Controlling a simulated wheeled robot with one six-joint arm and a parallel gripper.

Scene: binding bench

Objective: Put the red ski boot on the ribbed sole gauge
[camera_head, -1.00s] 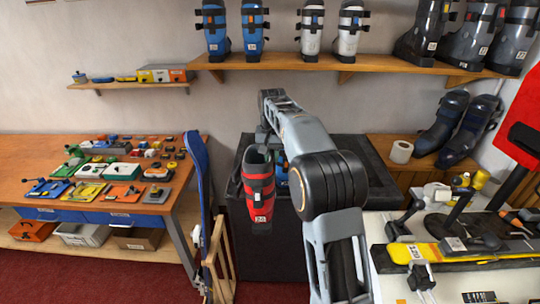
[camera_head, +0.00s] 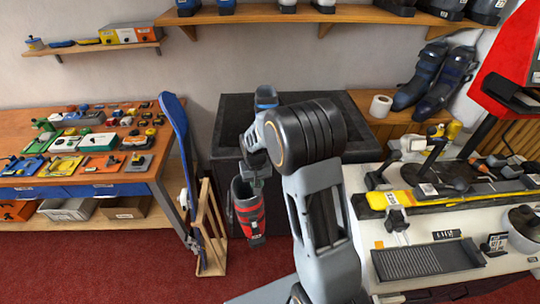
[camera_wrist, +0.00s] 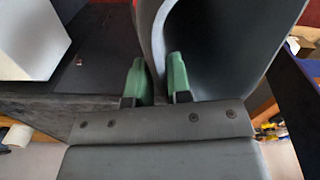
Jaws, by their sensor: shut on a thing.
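The red ski boot (camera_head: 248,213), red with black straps and a dark liner, hangs upright, slightly tilted, in front of the black cabinet. My gripper (camera_head: 256,176) is shut on the upper edge of its cuff. In the wrist view the green fingertips (camera_wrist: 157,80) pinch the wall of the dark boot cuff (camera_wrist: 225,45). The ribbed sole gauge (camera_head: 408,262), a dark flat grooved plate, lies on the front of the white bench at right. Its top looks empty. The boot is left of the gauge and apart from it, with my arm between them in the picture.
A wooden rack (camera_head: 208,235) with a blue ski stands left of the boot. A tool table (camera_head: 90,180) is farther left.

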